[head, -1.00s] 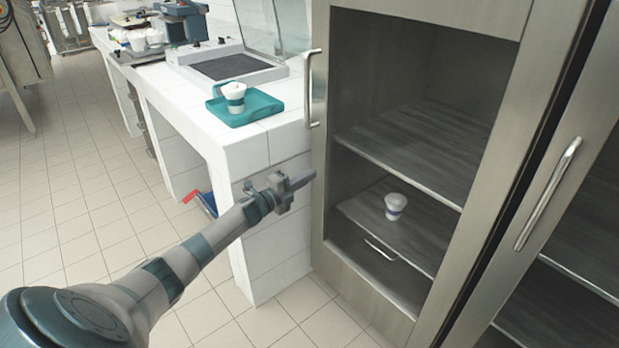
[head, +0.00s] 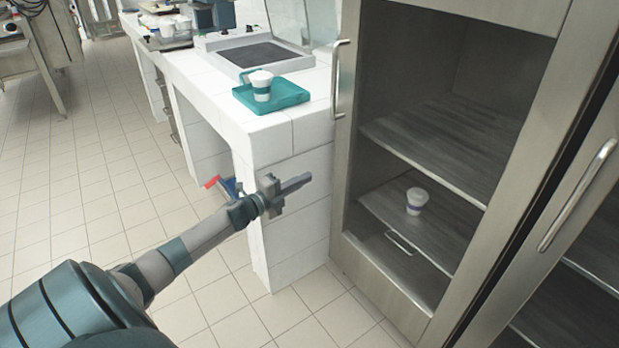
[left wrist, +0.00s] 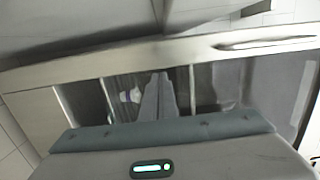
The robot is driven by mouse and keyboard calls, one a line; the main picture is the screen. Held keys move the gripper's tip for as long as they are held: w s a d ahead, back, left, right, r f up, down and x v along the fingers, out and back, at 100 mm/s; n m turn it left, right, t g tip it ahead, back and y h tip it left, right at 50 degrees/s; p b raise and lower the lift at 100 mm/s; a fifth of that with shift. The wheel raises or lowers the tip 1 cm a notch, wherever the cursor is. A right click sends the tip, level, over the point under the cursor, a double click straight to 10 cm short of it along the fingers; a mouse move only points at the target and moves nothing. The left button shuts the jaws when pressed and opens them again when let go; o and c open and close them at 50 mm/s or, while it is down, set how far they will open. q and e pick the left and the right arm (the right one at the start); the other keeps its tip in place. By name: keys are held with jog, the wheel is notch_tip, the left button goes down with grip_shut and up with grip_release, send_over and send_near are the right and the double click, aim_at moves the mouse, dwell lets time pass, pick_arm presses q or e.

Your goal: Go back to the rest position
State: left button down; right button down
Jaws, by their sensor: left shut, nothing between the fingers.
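My left gripper (head: 296,183) is shut and empty in the head view. It hangs in the air in front of the white tiled counter's end wall, left of the steel cabinet (head: 345,200). In the left wrist view, its closed fingers (left wrist: 158,100) point toward the cabinet, whose shelves show behind them. A white cup with a blue band (head: 416,201) stands upright on a cabinet shelf, apart from the gripper. Another white cup with a teal band (head: 262,86) stands on a teal tray (head: 290,97) on the counter. My right gripper is not in view.
The white counter (head: 262,130) runs along the back left, with a machine with a dark plate (head: 258,56) on it. The cabinet's right door has a long handle (head: 578,195). A red and blue object (head: 222,184) is beside the counter. The tiled floor (head: 90,200) at left is clear.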

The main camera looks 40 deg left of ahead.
pick_arm(q)
jog(key=shift+s, duration=0.15)
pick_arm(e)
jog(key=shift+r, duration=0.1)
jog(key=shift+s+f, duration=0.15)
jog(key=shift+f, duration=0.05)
